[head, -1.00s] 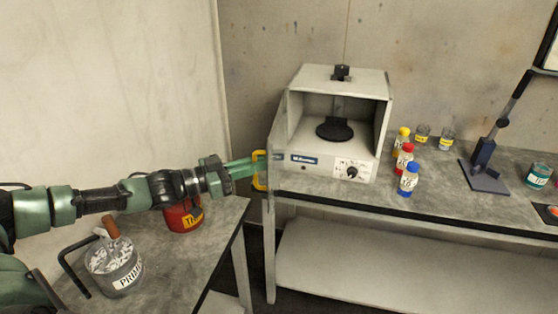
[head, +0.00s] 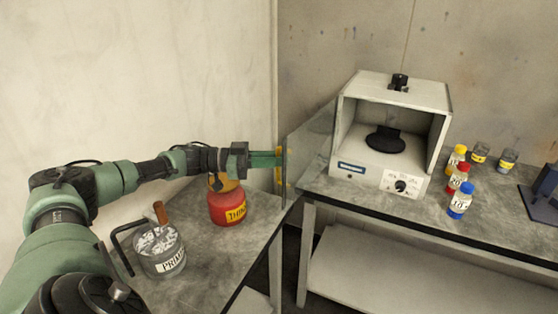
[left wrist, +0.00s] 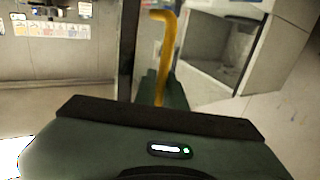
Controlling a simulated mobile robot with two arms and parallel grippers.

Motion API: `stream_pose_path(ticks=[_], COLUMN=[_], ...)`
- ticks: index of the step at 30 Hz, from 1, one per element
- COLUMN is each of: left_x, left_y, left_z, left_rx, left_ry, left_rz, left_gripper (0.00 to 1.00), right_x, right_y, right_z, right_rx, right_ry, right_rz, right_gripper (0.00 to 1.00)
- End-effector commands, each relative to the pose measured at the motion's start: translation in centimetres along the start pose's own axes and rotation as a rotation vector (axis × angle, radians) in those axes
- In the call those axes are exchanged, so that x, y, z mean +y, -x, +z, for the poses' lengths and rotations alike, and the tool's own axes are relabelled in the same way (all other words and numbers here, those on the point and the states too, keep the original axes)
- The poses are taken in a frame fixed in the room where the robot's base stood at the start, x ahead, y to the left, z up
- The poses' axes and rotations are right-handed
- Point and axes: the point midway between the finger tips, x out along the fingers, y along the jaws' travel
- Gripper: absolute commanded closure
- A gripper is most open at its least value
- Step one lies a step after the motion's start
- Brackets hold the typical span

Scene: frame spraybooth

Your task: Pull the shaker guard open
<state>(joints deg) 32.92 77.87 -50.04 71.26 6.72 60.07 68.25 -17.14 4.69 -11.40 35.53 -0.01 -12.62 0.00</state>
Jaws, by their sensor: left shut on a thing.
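The shaker (head: 390,172) is a white box with an open front and a black round platform inside, on the right-hand bench. Its clear guard (head: 312,145) stands swung out to the left of the box, leaving the front uncovered. My left gripper (head: 276,160) is shut on the guard's yellow handle (head: 279,178) at the panel's outer edge. In the left wrist view the yellow handle (left wrist: 168,50) rises from between the dark green fingers (left wrist: 160,90), with the shaker (left wrist: 225,45) behind it to the right. My right gripper is not in view.
A red thinner can (head: 228,207) and a primer pot (head: 160,250) stand on the near left bench (head: 215,260), below my left arm. Small bottles with yellow, red and blue (head: 460,203) caps stand right of the shaker. A gap separates the benches.

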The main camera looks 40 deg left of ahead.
Motion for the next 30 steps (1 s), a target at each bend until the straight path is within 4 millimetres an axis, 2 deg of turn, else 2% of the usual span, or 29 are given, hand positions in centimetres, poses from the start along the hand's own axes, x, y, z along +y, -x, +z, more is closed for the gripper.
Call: stream_pose_path(ticks=[4,5,6,7,17,20,30], left_x=[-0.1,-0.1,-0.1,-0.1,0.0,-0.1,-0.1], left_y=[0.0,-0.1,0.0,0.0,0.2,1.2,6.6], left_z=[-0.3,-0.3,-0.3,-0.2,0.1,0.4,0.3], left_rx=[0.006,0.006,0.005,0.004,-0.001,-0.004,-0.003], left_ry=[-0.001,-0.001,0.000,0.000,0.001,0.001,0.002], left_rz=[-0.004,-0.004,-0.004,-0.003,-0.002,-0.004,-0.003], left_gripper=[1.00,0.81,0.70,0.68,0.68,0.68,0.68], right_x=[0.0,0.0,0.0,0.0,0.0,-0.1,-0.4], right_y=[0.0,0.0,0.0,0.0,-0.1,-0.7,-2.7], right_z=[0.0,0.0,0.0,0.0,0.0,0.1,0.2], right_rx=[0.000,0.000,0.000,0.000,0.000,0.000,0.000], right_ry=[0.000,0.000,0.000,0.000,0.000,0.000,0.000], right_rz=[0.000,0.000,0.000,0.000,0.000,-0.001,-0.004], right_gripper=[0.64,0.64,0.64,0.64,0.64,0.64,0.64])
